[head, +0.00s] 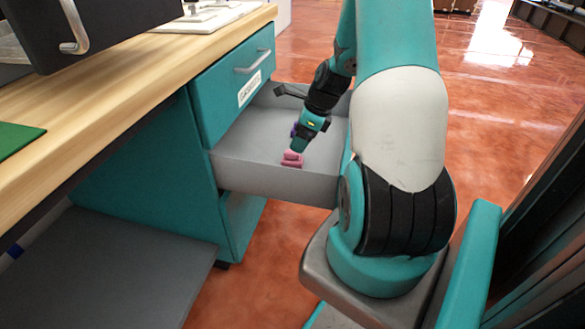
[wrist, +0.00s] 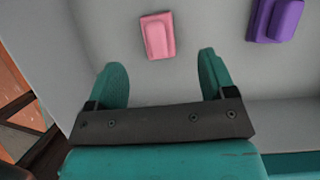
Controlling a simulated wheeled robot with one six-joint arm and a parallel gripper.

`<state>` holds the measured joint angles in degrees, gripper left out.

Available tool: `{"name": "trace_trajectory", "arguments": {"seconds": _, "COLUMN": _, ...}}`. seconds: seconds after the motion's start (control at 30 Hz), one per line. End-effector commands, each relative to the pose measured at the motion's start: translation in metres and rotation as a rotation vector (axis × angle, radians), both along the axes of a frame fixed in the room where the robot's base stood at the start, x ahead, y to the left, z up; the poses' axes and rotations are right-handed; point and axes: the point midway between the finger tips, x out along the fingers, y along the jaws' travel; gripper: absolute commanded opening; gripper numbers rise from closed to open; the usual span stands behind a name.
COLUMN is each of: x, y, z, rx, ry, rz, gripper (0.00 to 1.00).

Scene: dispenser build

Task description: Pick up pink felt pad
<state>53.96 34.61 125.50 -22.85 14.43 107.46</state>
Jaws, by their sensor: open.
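The pink felt pad (wrist: 157,36) lies on the grey floor of an open drawer (head: 265,178). It is a small pink block with a raised part on top. In the head view the pink pad (head: 291,160) shows just below my gripper (head: 297,146). In the wrist view my gripper (wrist: 163,75) is open and empty, its two teal fingers spread. The pad lies beyond the fingertips, roughly in line with the gap between them. No contact shows.
A purple block (wrist: 275,18) lies in the drawer to the right of the pad. Grey drawer walls stand around my gripper. A closed teal drawer (head: 235,92) with a handle is above, under the wooden worktop (head: 140,95).

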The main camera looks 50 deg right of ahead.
Motion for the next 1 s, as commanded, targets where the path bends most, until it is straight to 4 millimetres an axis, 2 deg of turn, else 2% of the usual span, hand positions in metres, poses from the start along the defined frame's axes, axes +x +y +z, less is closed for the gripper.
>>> {"name": "trace_trajectory", "arguments": {"seconds": 0.03, "x": 0.004, "y": 0.002, "z": -0.013, "rx": 0.000, "ry": 0.000, "rz": 0.002, "gripper": 0.77}}
{"name": "trace_trajectory", "arguments": {"seconds": 0.1, "x": 0.007, "y": 0.004, "z": -0.020, "rx": 0.000, "ry": 0.001, "rz": 0.001, "gripper": 0.77}}
{"name": "trace_trajectory", "arguments": {"seconds": 0.37, "x": 0.012, "y": 0.007, "z": -0.033, "rx": -0.002, "ry": -0.001, "rz": 0.001, "gripper": 0.77}}
{"name": "trace_trajectory", "arguments": {"seconds": 0.63, "x": 0.024, "y": 0.016, "z": -0.071, "rx": -0.001, "ry": 0.000, "rz": 0.003, "gripper": 0.77}}
{"name": "trace_trajectory", "arguments": {"seconds": 0.9, "x": 0.026, "y": 0.017, "z": -0.073, "rx": -0.002, "ry": -0.001, "rz": 0.001, "gripper": 0.77}}
{"name": "trace_trajectory", "arguments": {"seconds": 0.97, "x": 0.026, "y": 0.017, "z": -0.073, "rx": -0.002, "ry": -0.001, "rz": 0.001, "gripper": 0.65}}
{"name": "trace_trajectory", "arguments": {"seconds": 1.0, "x": 0.026, "y": 0.017, "z": -0.073, "rx": -0.002, "ry": -0.001, "rz": 0.001, "gripper": 0.56}}
